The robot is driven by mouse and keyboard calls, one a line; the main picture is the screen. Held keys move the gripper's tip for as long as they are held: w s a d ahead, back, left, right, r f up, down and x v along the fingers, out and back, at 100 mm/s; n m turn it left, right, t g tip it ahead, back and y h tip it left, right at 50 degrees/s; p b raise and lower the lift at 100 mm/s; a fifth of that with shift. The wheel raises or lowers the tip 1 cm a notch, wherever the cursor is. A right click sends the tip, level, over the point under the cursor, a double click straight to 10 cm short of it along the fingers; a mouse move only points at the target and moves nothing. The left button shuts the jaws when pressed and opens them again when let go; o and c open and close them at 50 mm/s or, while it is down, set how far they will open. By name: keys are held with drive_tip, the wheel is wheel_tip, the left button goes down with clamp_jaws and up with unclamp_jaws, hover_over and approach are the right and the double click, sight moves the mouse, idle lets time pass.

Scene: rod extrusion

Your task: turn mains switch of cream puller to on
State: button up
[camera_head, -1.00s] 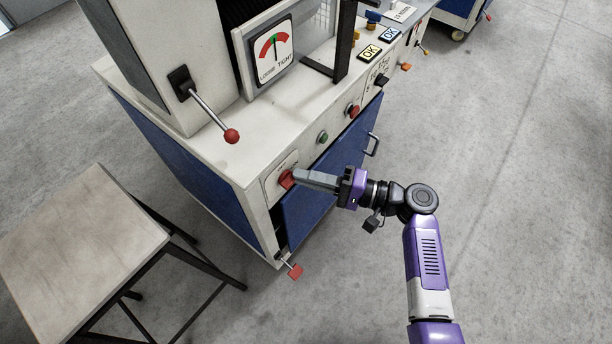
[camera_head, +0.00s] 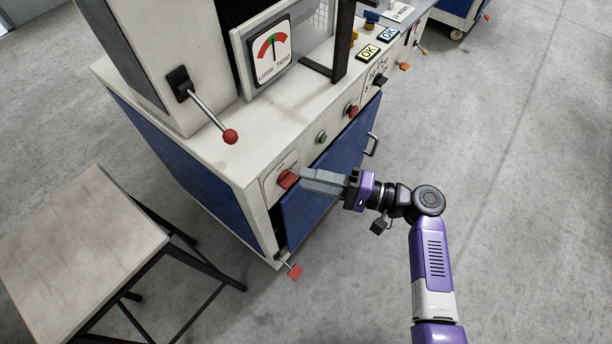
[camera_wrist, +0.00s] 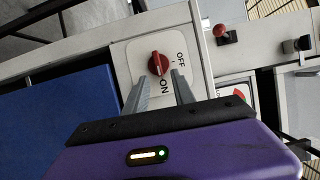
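The mains switch is a red rotary knob (camera_wrist: 158,63) on a white plate (camera_wrist: 129,53) marked OFF and ON, seen close in the wrist view. In the head view the red knob (camera_head: 287,180) is at the near end of the cream puller's (camera_head: 235,155) front panel. My gripper (camera_wrist: 160,80) is open, its two grey fingers apart with nothing between them. In the wrist view the fingertips lie just short of the knob, on either side of its line. In the head view my gripper (camera_head: 304,180) is just right of the knob. The exact knob setting is hard to tell.
A green button (camera_head: 321,137) and a red button (camera_head: 352,111) sit farther along the panel. A red-ball lever (camera_head: 230,136) stands out above. A blue door (camera_head: 325,180) with a handle is below the panel. A stool (camera_head: 80,255) stands at left; floor at right is clear.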

drive_tip(key=v, duration=0.6)
idle(0.4)
